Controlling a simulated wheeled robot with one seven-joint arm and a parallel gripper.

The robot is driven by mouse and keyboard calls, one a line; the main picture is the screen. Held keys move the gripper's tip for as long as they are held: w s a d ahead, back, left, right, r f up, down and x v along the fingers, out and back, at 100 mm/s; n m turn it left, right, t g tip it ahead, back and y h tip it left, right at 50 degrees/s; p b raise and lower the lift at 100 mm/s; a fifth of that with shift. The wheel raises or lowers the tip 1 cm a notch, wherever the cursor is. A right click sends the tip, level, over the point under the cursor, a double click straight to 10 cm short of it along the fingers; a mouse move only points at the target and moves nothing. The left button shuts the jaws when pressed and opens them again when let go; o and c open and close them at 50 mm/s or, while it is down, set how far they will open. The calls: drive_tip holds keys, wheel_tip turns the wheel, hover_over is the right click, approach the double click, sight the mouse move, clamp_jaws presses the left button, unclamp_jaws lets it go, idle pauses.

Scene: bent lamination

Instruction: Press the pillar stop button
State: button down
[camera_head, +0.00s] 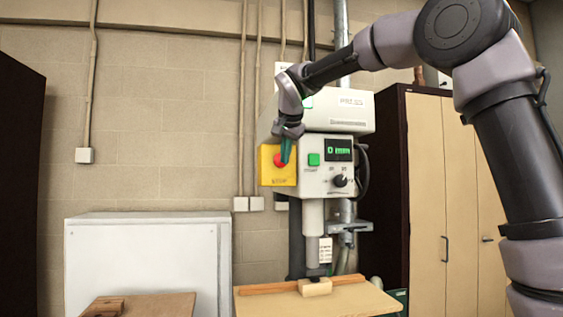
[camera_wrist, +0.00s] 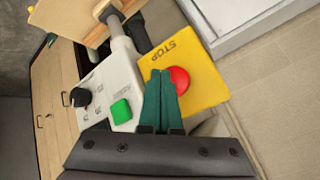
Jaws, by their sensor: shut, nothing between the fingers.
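The red stop button (camera_head: 279,159) sits on a yellow box marked STOP (camera_head: 277,180) at the left of the grey machine head. In the wrist view the round red button (camera_wrist: 180,80) shows on the yellow plate (camera_wrist: 205,85). My gripper (camera_head: 287,158) is at the button's right edge in the head view, its green fingers closed together and empty. In the wrist view the fingertips (camera_wrist: 161,74) lie just left of the button and overlap its edge slightly. I cannot tell whether they touch it.
A green button (camera_head: 313,159), a lit display (camera_head: 339,150) and a black knob (camera_head: 340,181) are right of the box. The machine's table (camera_head: 345,301) holds a wooden block (camera_head: 314,287). A white cabinet (camera_head: 145,260) stands left, a wooden cupboard (camera_head: 425,190) right.

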drive_tip(key=shift+w, duration=0.1)
idle(0.7)
drive_tip(key=shift+w+a, duration=0.1)
drive_tip(key=shift+w, duration=0.2)
drive_tip(key=shift+w+a, duration=0.15)
drive_tip(key=shift+w, duration=0.35)
idle(0.7)
idle(0.4)
drive_tip(key=shift+s+d, duration=0.25)
drive_tip(key=shift+s, duration=0.65)
drive_tip(key=shift+s+d, duration=0.25)
drive_tip(key=shift+s, duration=0.55)
drive_tip(key=shift+s+d, duration=0.2)
drive_tip(key=shift+s, duration=0.6)
drive_tip(key=shift+s+d, duration=0.25)
drive_tip(key=shift+s, duration=0.55)
